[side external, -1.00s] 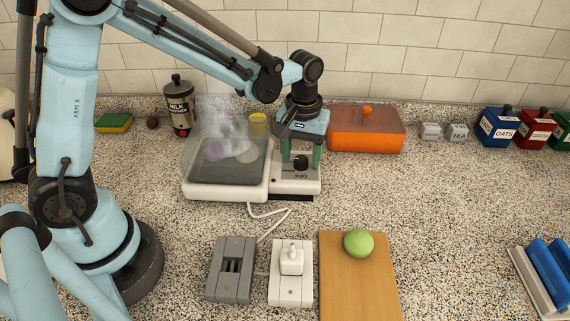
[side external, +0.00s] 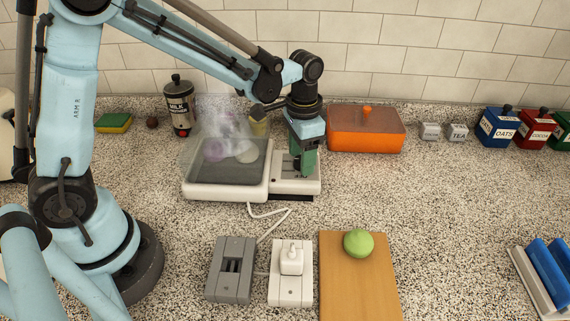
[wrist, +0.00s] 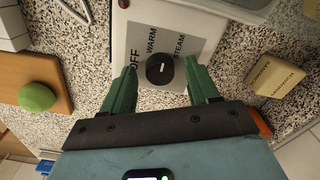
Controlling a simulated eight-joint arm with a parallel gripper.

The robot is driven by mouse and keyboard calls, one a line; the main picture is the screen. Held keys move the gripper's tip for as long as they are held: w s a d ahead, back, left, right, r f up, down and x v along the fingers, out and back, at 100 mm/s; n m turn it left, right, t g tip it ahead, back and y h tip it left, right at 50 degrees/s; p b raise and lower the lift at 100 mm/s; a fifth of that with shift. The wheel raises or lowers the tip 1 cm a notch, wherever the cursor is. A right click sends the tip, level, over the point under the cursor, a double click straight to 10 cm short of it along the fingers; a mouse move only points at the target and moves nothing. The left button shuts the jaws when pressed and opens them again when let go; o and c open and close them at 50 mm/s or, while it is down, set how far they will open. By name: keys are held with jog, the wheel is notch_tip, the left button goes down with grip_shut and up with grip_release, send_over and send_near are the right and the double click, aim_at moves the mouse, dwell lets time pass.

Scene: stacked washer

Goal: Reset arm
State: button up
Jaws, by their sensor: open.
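My gripper (wrist: 160,72) is open, its two green fingers apart on either side of a black dial (wrist: 159,69) in the wrist view. Neither finger clearly touches the dial. The dial sits on a white control panel marked OFF, WARM and STEAM, and a pale mark shows on its face. In the side view my gripper (side external: 303,164) is over the panel (side external: 310,186) at the right end of the steamer, and its fingers partly hide the dial.
An orange box (side external: 366,132) stands close right of my gripper. In front are a grey socket block (side external: 231,270), a white plug block (side external: 292,286) and a board (side external: 357,285) with a green ball (side external: 358,243).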

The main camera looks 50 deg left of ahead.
jog(key=m, duration=0.4)
jog(key=shift+m, duration=0.4)
jog(key=shift+n, duration=0.3)
jog(key=n, duration=0.4)
jog(key=shift+n, duration=0.4)
jog(key=n, duration=0.5)
jog(key=shift+n, duration=0.3)
